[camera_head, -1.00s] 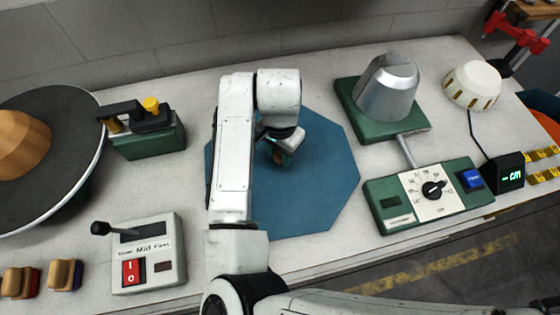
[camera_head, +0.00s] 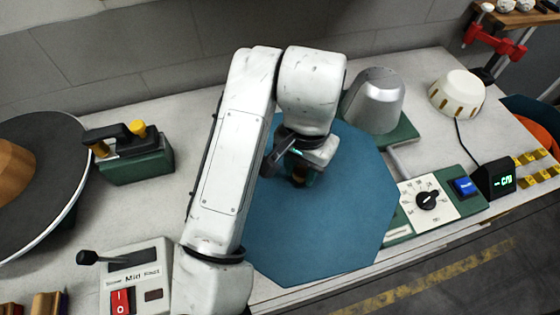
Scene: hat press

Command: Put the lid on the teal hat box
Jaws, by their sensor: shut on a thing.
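The flat teal eight-sided lid (camera_head: 330,235) is in the middle of the head camera view, above the white bench. The lid overlaps the green base of the metal hat block and the left part of the dial unit. My arm hides its left side. No teal box shows below it. A teal and orange rounded thing (camera_head: 533,117) is cut off at the right edge; I cannot tell whether it is the hat box.
A silver hat block (camera_head: 374,100) stands right behind the lid, and a dial unit (camera_head: 428,202) lies right. A cream slotted dome (camera_head: 457,93) is farther right. A green tool (camera_head: 136,156), a wide-brimmed hat (camera_head: 62,150) and a switch box (camera_head: 135,275) stand left.

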